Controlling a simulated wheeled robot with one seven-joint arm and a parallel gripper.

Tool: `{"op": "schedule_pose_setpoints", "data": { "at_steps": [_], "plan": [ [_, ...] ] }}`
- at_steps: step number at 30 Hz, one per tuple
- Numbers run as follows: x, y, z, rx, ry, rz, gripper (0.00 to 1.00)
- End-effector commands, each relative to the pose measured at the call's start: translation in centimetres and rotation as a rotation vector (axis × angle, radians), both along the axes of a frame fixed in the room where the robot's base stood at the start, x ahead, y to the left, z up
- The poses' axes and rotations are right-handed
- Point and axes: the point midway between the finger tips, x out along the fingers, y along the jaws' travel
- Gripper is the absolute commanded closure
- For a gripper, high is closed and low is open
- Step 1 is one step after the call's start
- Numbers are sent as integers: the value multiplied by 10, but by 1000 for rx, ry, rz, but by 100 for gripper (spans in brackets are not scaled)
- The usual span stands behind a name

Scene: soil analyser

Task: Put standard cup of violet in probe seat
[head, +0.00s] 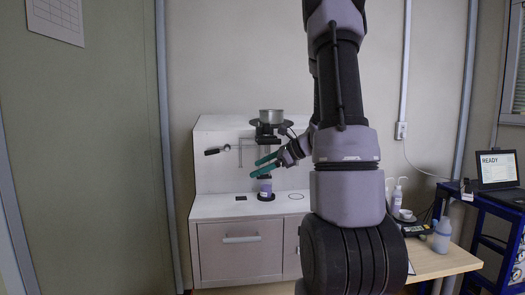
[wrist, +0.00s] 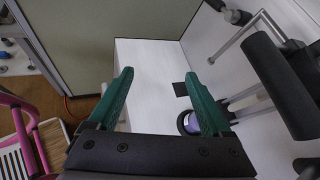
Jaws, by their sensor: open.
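The violet cup (head: 265,187) stands upright on a dark round seat (head: 266,198) on the white worktop of the analyser. It has a pale label and a dark top. My gripper (head: 254,168) is just above and beside the cup, with its two green fingers spread apart and nothing between them.
A black square (head: 240,198) and a thin dark circle (head: 296,196) mark the worktop. A wooden table (head: 440,262) with bottles is at right. The worktop's left is clear.

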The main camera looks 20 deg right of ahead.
Motion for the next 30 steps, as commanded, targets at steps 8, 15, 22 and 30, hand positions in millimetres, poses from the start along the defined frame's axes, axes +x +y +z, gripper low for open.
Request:
{"op": "schedule_pose_setpoints", "data": {
  "at_steps": [8, 15, 22, 30],
  "plan": [
    [-101, 95, 67, -477, -198, 510, 17],
    [-181, 116, 97, -968, -419, 849, 17],
    [-222, 110, 118, -1348, -587, 1014, 17],
    [-231, 105, 124, -1469, -634, 1055, 17]
  ]
}}
